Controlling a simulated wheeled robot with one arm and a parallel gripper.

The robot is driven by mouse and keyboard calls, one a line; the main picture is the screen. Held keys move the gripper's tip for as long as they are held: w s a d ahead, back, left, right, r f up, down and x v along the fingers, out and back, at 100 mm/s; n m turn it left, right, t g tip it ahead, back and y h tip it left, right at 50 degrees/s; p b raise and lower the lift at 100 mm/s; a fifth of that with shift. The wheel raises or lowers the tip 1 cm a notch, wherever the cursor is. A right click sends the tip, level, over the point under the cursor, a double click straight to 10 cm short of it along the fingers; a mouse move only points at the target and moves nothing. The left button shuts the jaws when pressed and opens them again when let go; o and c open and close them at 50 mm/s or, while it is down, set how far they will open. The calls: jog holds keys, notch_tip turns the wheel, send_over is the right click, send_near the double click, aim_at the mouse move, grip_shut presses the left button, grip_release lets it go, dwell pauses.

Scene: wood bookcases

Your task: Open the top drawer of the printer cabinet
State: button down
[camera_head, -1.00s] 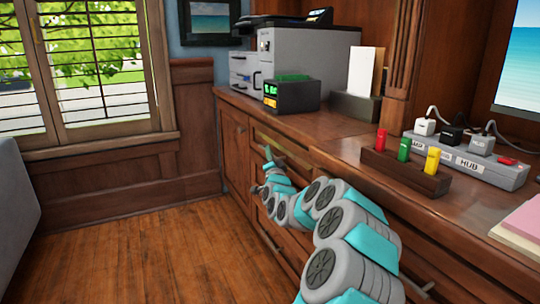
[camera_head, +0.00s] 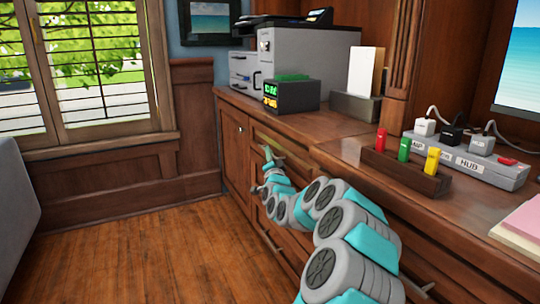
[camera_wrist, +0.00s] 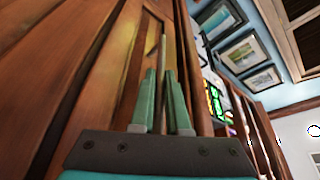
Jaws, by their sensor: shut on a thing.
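The printer cabinet (camera_head: 236,160) is the wooden cabinet under the printer, along the right wall. Its top drawer (camera_head: 290,152) shows as a lighter strip just below the countertop; in the wrist view the wooden front (camera_wrist: 125,75) fills the left and middle. The drawer looks flush or nearly so; a small gap cannot be told. My gripper (camera_head: 268,154) is at this drawer front, and in the wrist view its two green fingers (camera_wrist: 164,80) are closed around the thin drawer handle (camera_wrist: 163,48). My arm hides part of the lower drawers.
The printer (camera_head: 300,58) and a dark box with a lit display (camera_head: 292,96) stand on the countertop. Nearer are a wooden block with colored sticks (camera_head: 405,172) and a hub (camera_head: 475,160). The wooden floor (camera_head: 150,255) left of the cabinet is clear.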

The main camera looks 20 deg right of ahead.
jog(key=s+a+p, duration=0.1)
jog(key=a+p, duration=0.3)
jog(key=a, duration=3.3)
jog(key=shift+s+a+p, duration=0.15)
jog(key=shift+s+p, duration=0.05)
jog(key=shift+p, duration=0.2)
jog(key=c, duration=0.9)
grip_release()
jog(key=v, duration=0.7)
jog(key=shift+s+a+f, duration=0.1)
jog(key=shift+s, duration=0.25)
